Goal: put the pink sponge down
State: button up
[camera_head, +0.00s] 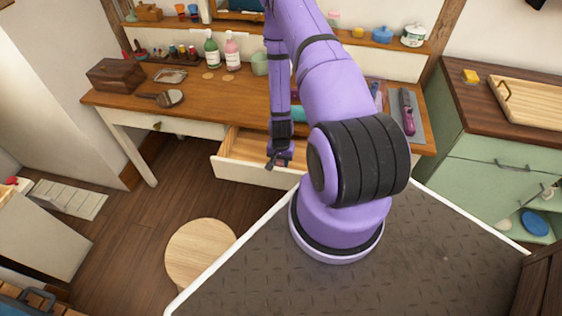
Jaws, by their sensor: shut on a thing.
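My gripper (279,160) points down over the open drawer (240,147) of the wooden dressing table (215,93). It is small and dark in this view, and it is shut on the pink sponge. The sponge itself cannot be made out; the fingers and my arm hide it. I cannot tell how high the gripper is above the drawer floor. The visible left part of the drawer looks empty; my arm hides the right part.
On the table stand a wooden box (115,74), a hand mirror (168,98), a green bottle (211,50), a pink bottle (232,51) and a green cup (260,64). A grey mat (408,122) lies at right. A round stool (200,252) stands on the floor.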

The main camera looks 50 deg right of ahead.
jog(key=shift+f, duration=0.35)
jog(key=shift+f, duration=0.1)
jog(key=o, duration=0.9)
